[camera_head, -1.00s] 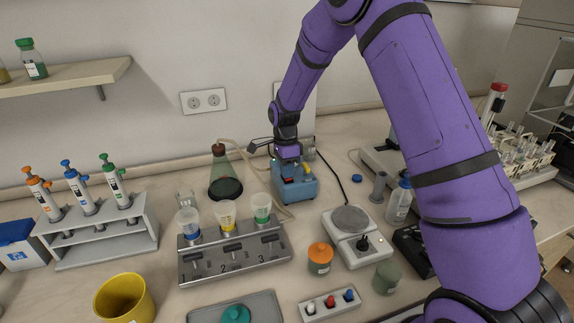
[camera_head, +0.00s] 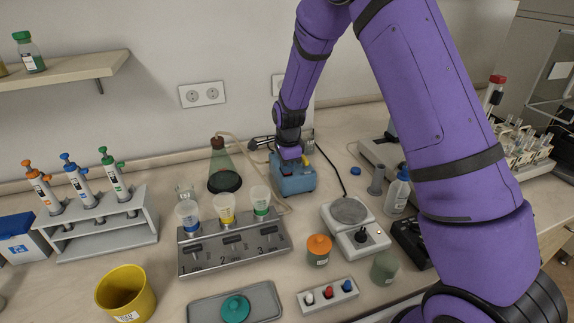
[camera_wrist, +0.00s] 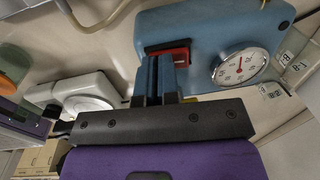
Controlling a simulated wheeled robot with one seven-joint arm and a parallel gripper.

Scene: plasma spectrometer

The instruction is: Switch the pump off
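The pump is a blue box (camera_head: 293,184) at the back of the bench, by the wall. My gripper (camera_head: 291,162) is right over it in the head view and hides part of its top. In the wrist view the pump's blue face (camera_wrist: 205,22) carries a red rocker switch (camera_wrist: 180,52) in a dark frame and a round white gauge (camera_wrist: 240,65) with a red needle. My gripper's two fingers (camera_wrist: 155,62) are close together with nothing seen between them. Their tips lie at the switch and cover part of it; I cannot tell whether they touch it.
A conical flask (camera_head: 223,170) with a hose stands left of the pump. A filter manifold (camera_head: 235,250) with several cups is in front. A hotplate (camera_head: 352,225) and a wash bottle (camera_head: 398,192) stand to the right. A cable runs behind the pump.

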